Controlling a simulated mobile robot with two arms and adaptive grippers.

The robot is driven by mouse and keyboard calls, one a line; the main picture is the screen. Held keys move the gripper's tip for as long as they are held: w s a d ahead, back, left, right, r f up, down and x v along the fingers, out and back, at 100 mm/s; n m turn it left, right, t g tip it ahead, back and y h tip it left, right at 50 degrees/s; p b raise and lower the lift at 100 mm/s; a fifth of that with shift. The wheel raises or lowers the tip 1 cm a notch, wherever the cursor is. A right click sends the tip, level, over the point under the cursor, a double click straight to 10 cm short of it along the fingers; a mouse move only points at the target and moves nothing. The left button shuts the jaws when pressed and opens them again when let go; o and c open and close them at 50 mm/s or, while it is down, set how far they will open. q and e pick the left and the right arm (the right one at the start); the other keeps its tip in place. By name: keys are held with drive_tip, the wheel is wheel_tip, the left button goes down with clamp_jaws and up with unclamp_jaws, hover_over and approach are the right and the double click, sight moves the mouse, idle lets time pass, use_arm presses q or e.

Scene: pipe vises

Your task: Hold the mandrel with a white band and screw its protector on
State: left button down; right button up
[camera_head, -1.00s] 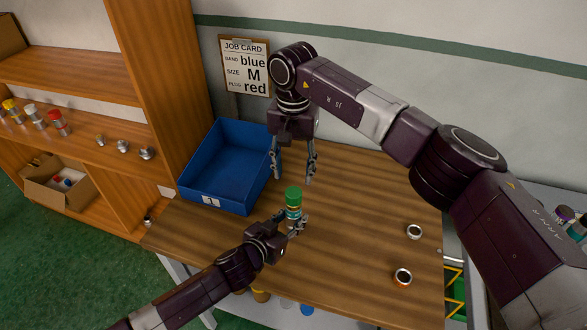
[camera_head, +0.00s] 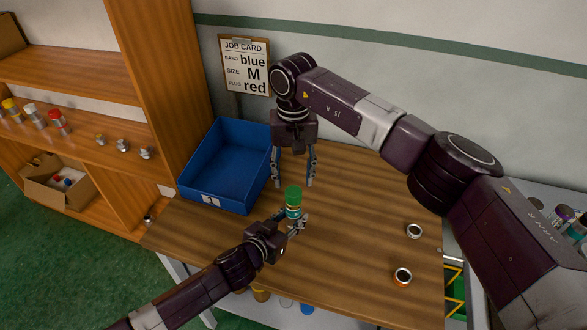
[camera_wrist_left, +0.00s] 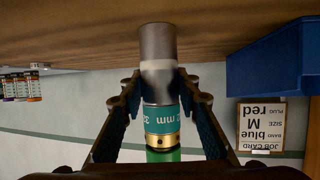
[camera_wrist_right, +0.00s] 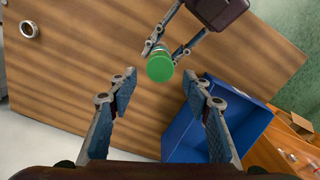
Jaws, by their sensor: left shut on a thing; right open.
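The mandrel (camera_head: 293,211) stands upright on the table, with a grey lower end, white band (camera_wrist_left: 158,67), teal label and gold ring in the left wrist view. A green protector (camera_head: 293,194) sits on its top; the right wrist view shows it from above (camera_wrist_right: 160,68). I cannot tell how far it is screwed down. My left gripper (camera_head: 294,218) is shut around the mandrel near the white band. My right gripper (camera_head: 293,185) points down, open and empty, with its fingers above the protector and apart from it.
A blue bin (camera_head: 213,200) stands at the table's left. Two rings (camera_head: 414,231) (camera_head: 403,277) lie on the right. A job card (camera_head: 246,66) reading blue, M, red hangs behind. Shelves (camera_head: 70,75) with small parts stand at left. The table's middle right is clear.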

sight(293, 191)
wheel_tip(293, 191, down, 6)
drive_tip(key=shift+r, duration=0.15)
idle(0.3)
